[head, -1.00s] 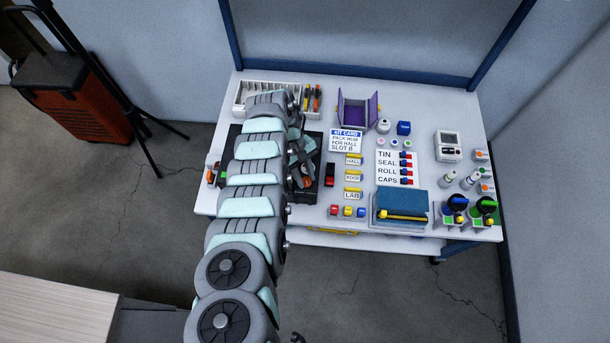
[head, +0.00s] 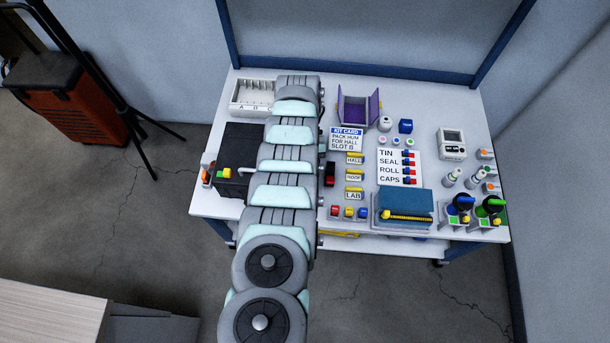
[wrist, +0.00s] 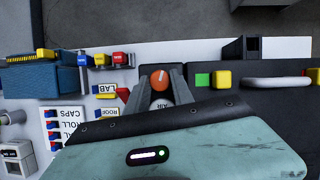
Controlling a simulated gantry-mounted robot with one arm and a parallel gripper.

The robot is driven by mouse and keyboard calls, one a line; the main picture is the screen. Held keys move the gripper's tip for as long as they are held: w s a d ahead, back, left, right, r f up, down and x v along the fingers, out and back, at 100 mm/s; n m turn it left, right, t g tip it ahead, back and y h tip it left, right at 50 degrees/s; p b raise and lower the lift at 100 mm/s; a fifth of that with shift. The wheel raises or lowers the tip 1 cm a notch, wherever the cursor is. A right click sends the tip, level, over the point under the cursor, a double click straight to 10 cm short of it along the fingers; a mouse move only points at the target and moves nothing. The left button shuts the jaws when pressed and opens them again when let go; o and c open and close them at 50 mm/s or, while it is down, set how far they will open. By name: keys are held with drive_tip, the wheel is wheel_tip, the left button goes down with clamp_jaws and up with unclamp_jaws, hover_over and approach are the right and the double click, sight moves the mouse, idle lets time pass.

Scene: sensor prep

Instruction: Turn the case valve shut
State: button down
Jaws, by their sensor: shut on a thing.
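The case (head: 240,150) is a black box at the left of the table in the head view, partly covered by my arm. It also shows at the right in the wrist view (wrist: 262,100), with a pale handle and green and yellow blocks. The valve is an orange knob (wrist: 159,79) with a pale mark line, beside an "AIR" label in the wrist view. My gripper (wrist: 160,84) is shut on the valve knob, one dark finger on each side. In the head view my arm hides the gripper and the knob.
A white slotted tray (head: 240,97) stands behind the case. Right of my arm are a kit card (head: 346,139), a purple open box (head: 357,109), labelled yellow blocks and a blue book-like block (head: 405,205).

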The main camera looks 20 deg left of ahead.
drive_tip(key=shift+d+r+m+y, duration=0.1)
drive_tip(key=shift+m+y, duration=0.5)
drive_tip(key=shift+m, duration=1.1)
drive_tip(key=shift+m+g+y+p, duration=0.3)
drive_tip(key=shift+m+y+p, duration=0.2)
drive_tip(key=shift+m, duration=0.6)
drive_tip(key=shift+w+m, duration=0.1)
drive_tip(key=shift+m, duration=0.5)
drive_tip(key=c, duration=1.1)
unclamp_jaws()
